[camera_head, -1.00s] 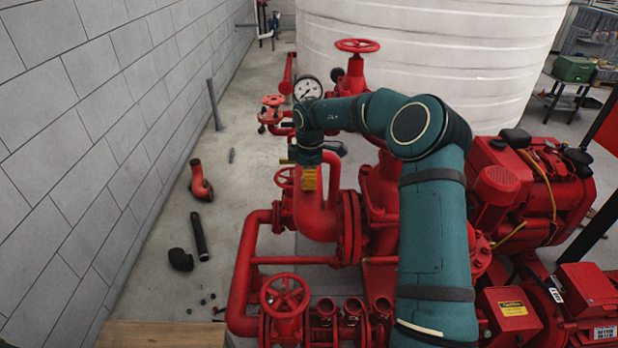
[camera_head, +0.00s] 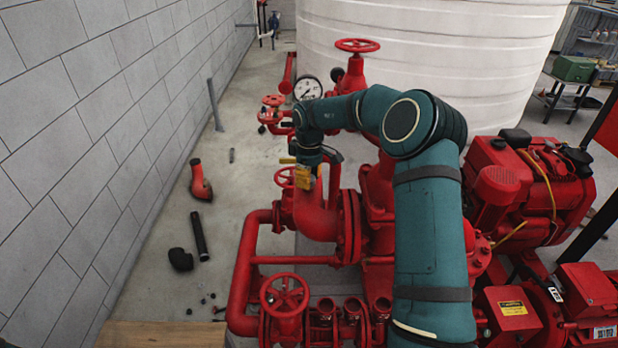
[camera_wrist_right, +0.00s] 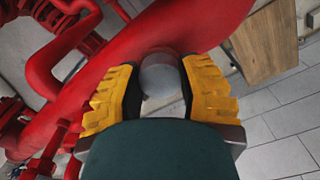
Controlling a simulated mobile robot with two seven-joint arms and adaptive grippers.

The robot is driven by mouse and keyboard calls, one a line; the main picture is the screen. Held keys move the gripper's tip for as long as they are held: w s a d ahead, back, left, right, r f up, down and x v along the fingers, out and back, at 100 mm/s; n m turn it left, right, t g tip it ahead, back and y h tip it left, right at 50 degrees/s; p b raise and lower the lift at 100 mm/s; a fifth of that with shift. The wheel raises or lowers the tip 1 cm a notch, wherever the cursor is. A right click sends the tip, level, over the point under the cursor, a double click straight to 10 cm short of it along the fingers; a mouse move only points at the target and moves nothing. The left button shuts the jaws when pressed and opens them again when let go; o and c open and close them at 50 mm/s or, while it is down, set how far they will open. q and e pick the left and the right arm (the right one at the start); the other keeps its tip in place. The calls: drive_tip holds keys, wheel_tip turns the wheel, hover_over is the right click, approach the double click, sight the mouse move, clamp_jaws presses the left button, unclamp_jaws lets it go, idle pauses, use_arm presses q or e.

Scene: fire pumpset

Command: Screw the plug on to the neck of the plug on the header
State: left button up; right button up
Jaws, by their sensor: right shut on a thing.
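My right gripper (camera_head: 303,178) shows yellow fingers at the end of my green arm, close beside the red header pipe elbow (camera_head: 313,222). In the right wrist view my right gripper (camera_wrist_right: 160,95) is shut on a grey, rounded plug (camera_wrist_right: 160,75). The plug is close against the curved red pipe (camera_wrist_right: 205,25); I cannot tell whether it touches a neck, as the contact is hidden behind the plug. The plug is hidden by the gripper in the head view. My left gripper is not in view.
A red handwheel (camera_head: 285,293) and pipework stand in front, with a pressure gauge (camera_head: 307,88) behind the gripper. Loose fittings, including a red elbow (camera_head: 201,182) and black pipe (camera_head: 200,236), lie on the floor. A white tank (camera_head: 440,60) stands behind.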

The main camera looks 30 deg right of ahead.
drive_tip(key=shift+d+r, duration=0.1)
drive_tip(key=shift+r, duration=0.05)
drive_tip(key=m, duration=0.4)
drive_tip(key=shift+w+m, duration=0.1)
drive_tip(key=shift+m, duration=0.2)
drive_tip(key=o, duration=1.1)
drive_tip(key=shift+d, duration=0.1)
drive_tip(key=n, duration=2.3)
